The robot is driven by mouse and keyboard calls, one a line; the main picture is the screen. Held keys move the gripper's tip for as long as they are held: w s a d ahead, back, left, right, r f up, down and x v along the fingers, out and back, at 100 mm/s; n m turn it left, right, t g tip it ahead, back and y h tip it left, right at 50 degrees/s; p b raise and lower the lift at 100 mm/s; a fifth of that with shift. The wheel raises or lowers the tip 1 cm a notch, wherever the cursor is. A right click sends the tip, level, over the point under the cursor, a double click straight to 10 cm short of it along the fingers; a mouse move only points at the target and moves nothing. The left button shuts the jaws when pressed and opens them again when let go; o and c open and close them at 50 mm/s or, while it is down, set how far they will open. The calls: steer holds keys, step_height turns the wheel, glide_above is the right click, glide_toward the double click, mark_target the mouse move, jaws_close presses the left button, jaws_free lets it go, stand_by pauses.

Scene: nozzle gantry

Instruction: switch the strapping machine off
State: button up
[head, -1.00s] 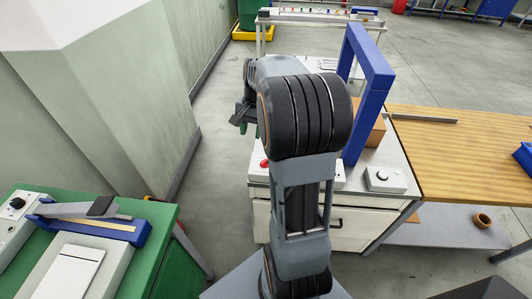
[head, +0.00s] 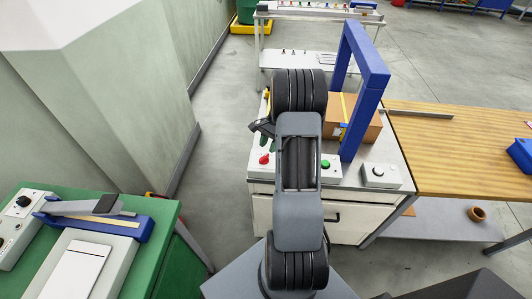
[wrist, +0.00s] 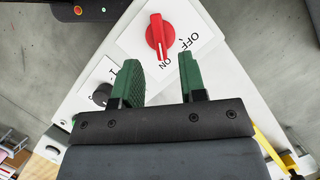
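The strapping machine stands ahead of me, with a blue arch (head: 366,95) over its pale top and a carton (head: 345,117) with a yellow strap at the arch. Its red rotary switch (wrist: 161,36) sits on a white plate marked OFF and ON, and the handle's lower end points towards ON in the wrist view. The red switch also shows in the head view (head: 264,159). My gripper (wrist: 160,78) has its two green fingers open and empty, just short of the red switch and apart from it. In the head view, my arm hides part of the machine's top.
A black knob (wrist: 102,95) is left of the fingers. A green button (head: 325,164) and a dial box (head: 380,175) are on the machine's front. A wooden table (head: 455,150) adjoins on the right; a green bench (head: 150,225) stands left.

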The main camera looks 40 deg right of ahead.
mark_target(265, 156)
steer(key=shift+x, duration=2.2)
jaws_close()
